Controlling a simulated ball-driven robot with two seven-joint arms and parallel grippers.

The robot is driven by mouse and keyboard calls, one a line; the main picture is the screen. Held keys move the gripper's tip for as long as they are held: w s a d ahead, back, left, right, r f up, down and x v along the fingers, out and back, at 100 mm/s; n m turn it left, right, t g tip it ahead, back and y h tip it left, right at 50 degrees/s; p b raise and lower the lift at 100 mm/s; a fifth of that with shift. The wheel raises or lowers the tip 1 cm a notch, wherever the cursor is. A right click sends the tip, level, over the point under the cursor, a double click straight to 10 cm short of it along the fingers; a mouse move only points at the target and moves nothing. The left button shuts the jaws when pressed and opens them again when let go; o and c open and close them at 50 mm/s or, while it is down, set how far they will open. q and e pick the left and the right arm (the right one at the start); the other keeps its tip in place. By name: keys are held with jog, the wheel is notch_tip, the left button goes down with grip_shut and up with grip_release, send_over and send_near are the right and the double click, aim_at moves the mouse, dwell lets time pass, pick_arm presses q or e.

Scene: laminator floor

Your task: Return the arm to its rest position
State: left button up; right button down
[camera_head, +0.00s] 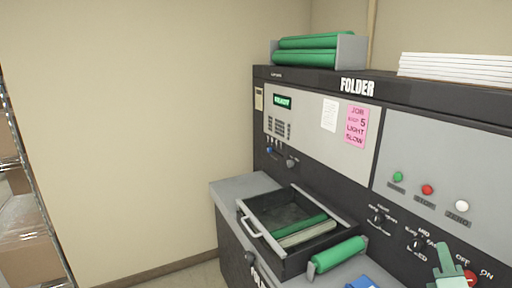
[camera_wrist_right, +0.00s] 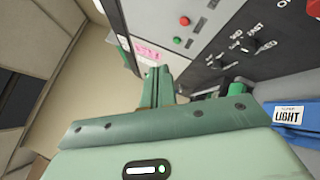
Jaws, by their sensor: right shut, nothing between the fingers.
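My right gripper (camera_head: 446,258) shows at the lower right of the head view, in front of the folder machine's lower panel by the red on/off knob (camera_head: 470,277). In the right wrist view its two green fingers (camera_wrist_right: 157,86) are together, with nothing between them. The right arm behind it is mostly out of the picture. My left gripper is in neither view.
The folder machine (camera_head: 420,150) fills the right side. An open dark drawer (camera_head: 262,232) holds green and pale rollers. A green roller (camera_head: 338,254) lies beside it, near a blue object (camera_head: 362,283). Shelving (camera_head: 38,200) stands far left.

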jog(key=s+a+f+m+g+y, duration=0.1)
jog(key=s+a+f+m+g, duration=0.5)
jog(key=s+f, duration=0.35)
jog(key=s+a+f+m+g+y, duration=0.1)
jog(key=s+a+f+m+g, duration=0.3)
jog(key=s+f+m+g, duration=0.55)
jog(key=s+a+f+n+y+b, duration=0.1)
jog(key=s+a+f+b, duration=0.15)
jog(key=f, duration=1.35)
jog(key=s+a+f+y+b, duration=0.2)
jog(key=s+f+b, duration=0.1)
jog(key=f, duration=1.3)
pick_arm(q)
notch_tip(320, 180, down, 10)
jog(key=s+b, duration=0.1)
jog(key=b, duration=0.3)
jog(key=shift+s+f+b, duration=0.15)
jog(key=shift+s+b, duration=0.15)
jog(key=shift+b, duration=0.05)
pick_arm(e)
jog(key=s+f+m+g+y, duration=0.1)
jog(key=s+f+m+g, duration=0.1)
jog(key=s+f, duration=1.7)
jog(key=shift+s+d+f+m+g, duration=0.25)
jog(key=shift+d+f+m+g, duration=0.1)
jog(key=shift+g, duration=0.2)
